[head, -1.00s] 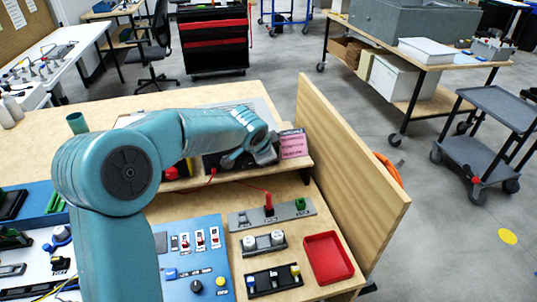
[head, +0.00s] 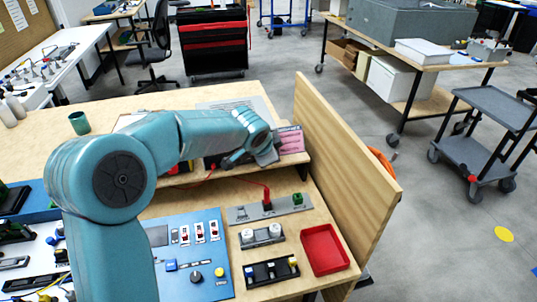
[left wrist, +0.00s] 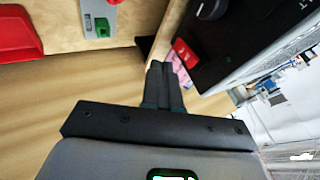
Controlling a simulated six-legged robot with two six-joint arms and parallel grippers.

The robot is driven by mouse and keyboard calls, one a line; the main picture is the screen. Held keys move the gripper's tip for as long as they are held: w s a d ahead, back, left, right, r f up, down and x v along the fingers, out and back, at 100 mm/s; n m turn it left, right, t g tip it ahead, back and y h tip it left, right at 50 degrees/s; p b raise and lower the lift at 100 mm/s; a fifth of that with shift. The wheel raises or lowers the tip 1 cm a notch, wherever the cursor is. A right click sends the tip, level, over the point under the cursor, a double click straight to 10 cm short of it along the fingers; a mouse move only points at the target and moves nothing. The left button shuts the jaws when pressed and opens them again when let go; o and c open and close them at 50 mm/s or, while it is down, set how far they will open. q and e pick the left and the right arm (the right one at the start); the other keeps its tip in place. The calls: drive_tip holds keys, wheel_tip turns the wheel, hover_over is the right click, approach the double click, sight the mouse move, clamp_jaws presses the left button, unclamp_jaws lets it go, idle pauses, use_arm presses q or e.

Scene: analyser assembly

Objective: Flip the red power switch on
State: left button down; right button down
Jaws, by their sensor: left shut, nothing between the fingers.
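In the left wrist view a red switch (left wrist: 185,53) sits on the face of a black unit (left wrist: 235,50) that also carries a round knob. My left gripper (left wrist: 163,66) is shut and empty. Its fingertips appear close beside the red switch in that view; I cannot tell whether they touch it. I cannot read the switch position. In the head view my left arm reaches over the bench to the shelf at the back, and its wrist hides the switch and most of the unit. My right gripper is not in view.
A pink label (head: 291,139) stands beside my wrist. A tall wooden panel (head: 345,165) borders the bench on the right. A red tray (head: 325,250), a grey strip with a red plug (head: 267,203) and a blue switch panel (head: 190,255) lie in front.

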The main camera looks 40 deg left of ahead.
use_arm(q)
drive_tip(key=a+v, duration=0.1)
drive_tip(key=v, duration=0.8)
drive_tip(key=shift+r, duration=0.6)
drive_tip(key=shift+d, duration=0.15)
